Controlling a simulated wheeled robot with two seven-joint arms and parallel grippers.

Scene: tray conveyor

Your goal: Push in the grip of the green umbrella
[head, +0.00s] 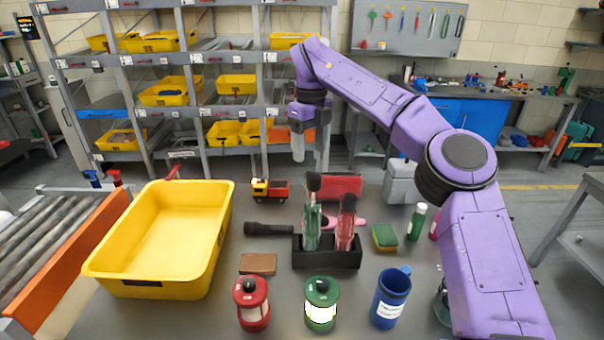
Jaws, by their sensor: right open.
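The green umbrella (311,228) stands folded and upright in a black holder (327,258) in the middle of the table. Its dark grip (313,182) points up and stands higher than the grip of the red umbrella (346,228) to its right. My right gripper (298,158) points down, open and empty, a little left of and above the green umbrella's grip in the picture, apart from it. Its fingers are small here and seen nearly edge-on. My left gripper is not in view.
A large yellow bin (168,289) stands to the left by a roller conveyor (50,235). Near the holder are a black flashlight (268,229), a toy truck (270,190), a sponge (384,238), a brown block (258,264), two lanterns (320,288) and a blue mug (391,296).

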